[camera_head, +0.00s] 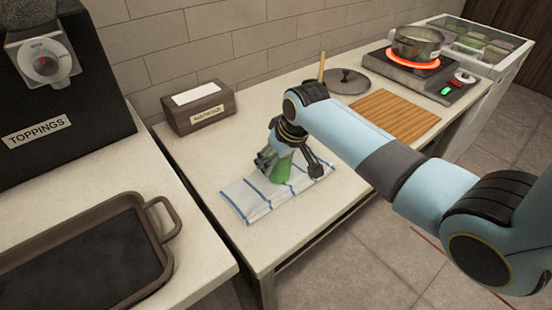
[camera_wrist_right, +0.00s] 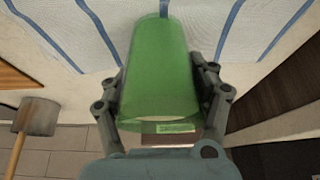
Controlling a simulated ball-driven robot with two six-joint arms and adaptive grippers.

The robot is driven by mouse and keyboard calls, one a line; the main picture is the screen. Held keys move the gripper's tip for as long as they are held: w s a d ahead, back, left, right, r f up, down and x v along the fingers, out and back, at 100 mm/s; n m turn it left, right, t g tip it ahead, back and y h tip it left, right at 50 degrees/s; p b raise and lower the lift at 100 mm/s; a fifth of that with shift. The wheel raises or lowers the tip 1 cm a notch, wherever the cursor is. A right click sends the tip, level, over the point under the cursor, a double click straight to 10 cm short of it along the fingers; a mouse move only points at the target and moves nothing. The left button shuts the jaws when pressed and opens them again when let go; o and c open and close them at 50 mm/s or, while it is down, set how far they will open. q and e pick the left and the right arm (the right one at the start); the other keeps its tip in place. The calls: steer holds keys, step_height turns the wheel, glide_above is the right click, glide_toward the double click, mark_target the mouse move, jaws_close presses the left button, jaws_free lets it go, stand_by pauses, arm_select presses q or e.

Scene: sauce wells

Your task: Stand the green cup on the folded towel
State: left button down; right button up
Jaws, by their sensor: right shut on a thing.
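The green cup (camera_head: 282,170) is over the white towel with blue stripes (camera_head: 250,201), which lies flat near the front edge of the counter. My right gripper (camera_head: 280,158) is shut on the cup and partly hides it in the head view. In the right wrist view the cup (camera_wrist_right: 158,70) sits between the two fingers (camera_wrist_right: 160,95), with the towel (camera_wrist_right: 270,30) beyond it. I cannot tell whether the cup's base touches the towel. My left gripper does not show.
A napkin box (camera_head: 198,108) stands at the back left of the counter. A wooden board (camera_head: 395,115), a dark lid (camera_head: 347,81) and a pot (camera_head: 416,43) on a glowing burner are to the right. A brown tray (camera_head: 150,235) is on the left counter.

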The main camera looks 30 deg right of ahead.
steer(key=shift+s+f, duration=0.35)
steer(key=shift+f, duration=0.15)
steer(key=o, duration=1)
steer(key=shift+f, duration=0.1)
steer(key=o, duration=0.5)
steer(key=shift+w+f, duration=0.1)
steer(key=shift+r, duration=0.25)
steer(key=v, duration=0.4)
steer(key=p+v, duration=0.1)
steer(key=v, duration=0.7)
steer(key=shift+w+d+r+p, duration=0.1)
steer(key=shift+w+r+p, duration=0.15)
steer(key=shift+r, duration=0.3)
